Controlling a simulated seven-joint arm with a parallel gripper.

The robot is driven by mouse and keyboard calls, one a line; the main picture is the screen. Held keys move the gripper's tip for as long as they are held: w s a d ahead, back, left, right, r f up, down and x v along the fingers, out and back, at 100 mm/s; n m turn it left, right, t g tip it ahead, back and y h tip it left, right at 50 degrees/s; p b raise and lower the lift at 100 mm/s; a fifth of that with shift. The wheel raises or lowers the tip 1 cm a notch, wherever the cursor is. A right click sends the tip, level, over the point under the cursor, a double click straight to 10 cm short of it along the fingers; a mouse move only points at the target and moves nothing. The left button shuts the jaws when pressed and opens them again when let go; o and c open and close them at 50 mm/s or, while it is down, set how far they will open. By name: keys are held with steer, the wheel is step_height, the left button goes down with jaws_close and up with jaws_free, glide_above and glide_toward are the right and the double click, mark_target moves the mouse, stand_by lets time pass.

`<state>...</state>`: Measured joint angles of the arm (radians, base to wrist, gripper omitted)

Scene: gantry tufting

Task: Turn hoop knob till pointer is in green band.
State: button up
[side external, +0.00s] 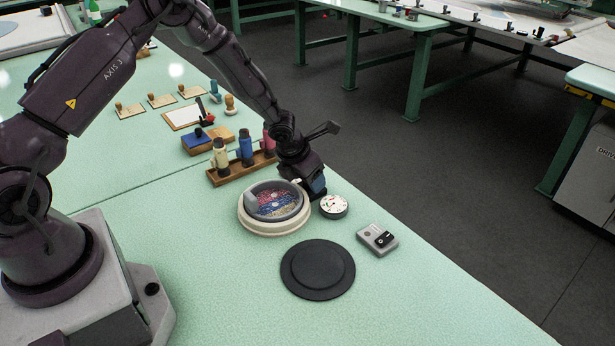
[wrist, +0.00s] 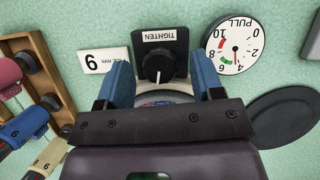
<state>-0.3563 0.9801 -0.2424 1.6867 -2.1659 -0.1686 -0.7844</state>
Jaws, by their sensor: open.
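The black hoop knob (wrist: 158,68), with a white pointer line, sits below a TIGHTEN label (wrist: 161,36) in the wrist view. My gripper (wrist: 160,63) is open, with one blue finger on each side of the knob; I cannot tell whether either touches it. The round PULL dial (wrist: 241,38) is right of the knob, seen upside down.
A wooden rack (side external: 222,178) of coloured spools stands behind the hoop. A black disc (side external: 318,270) and a small grey box (side external: 378,240) lie in front and to the right. A numbered white card (wrist: 104,60) is left of the knob.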

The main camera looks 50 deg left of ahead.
steer(key=shift+f, duration=0.1)
steer(key=c, duration=0.9)
steer(key=shift+a+f+m, duration=0.1)
steer(key=shift+m, duration=0.2)
steer(key=shift+m+h, duration=0.3)
steer(key=shift+m, duration=0.2)
steer(key=o, duration=0.9)
